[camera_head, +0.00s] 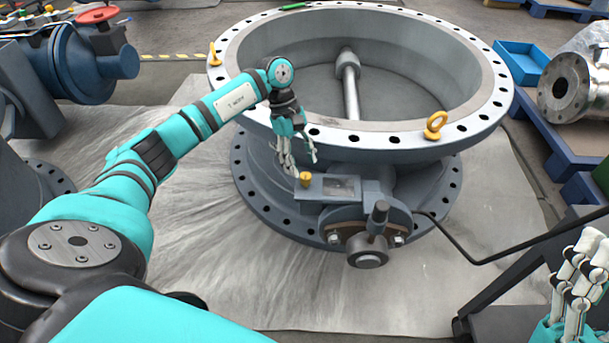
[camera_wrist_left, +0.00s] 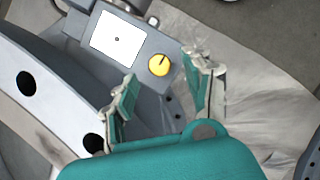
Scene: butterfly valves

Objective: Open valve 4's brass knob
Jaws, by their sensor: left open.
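The yellow brass knob (camera_head: 305,179) sits on the left end of a grey box (camera_head: 342,187) on the side of the large grey butterfly valve (camera_head: 240,190). No number 4 is readable on it. My left gripper (camera_head: 301,163) is open just above the knob, pointing down. In the left wrist view the knob (camera_wrist_left: 159,65) shows between and slightly beyond the two open fingers (camera_wrist_left: 160,72), with gaps on both sides; I see no contact. My right gripper (camera_head: 580,262) is at the lower right edge, partly cut off, away from the valve.
The valve's bolted upper flange (camera_head: 385,148) rises close beside my left gripper, with yellow lifting eyes (camera_head: 435,125). A gearbox with a shaft (camera_head: 378,218) and a bent black rod (camera_head: 480,260) are to the right. A blue valve with a red handwheel (camera_head: 97,15) stands left.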

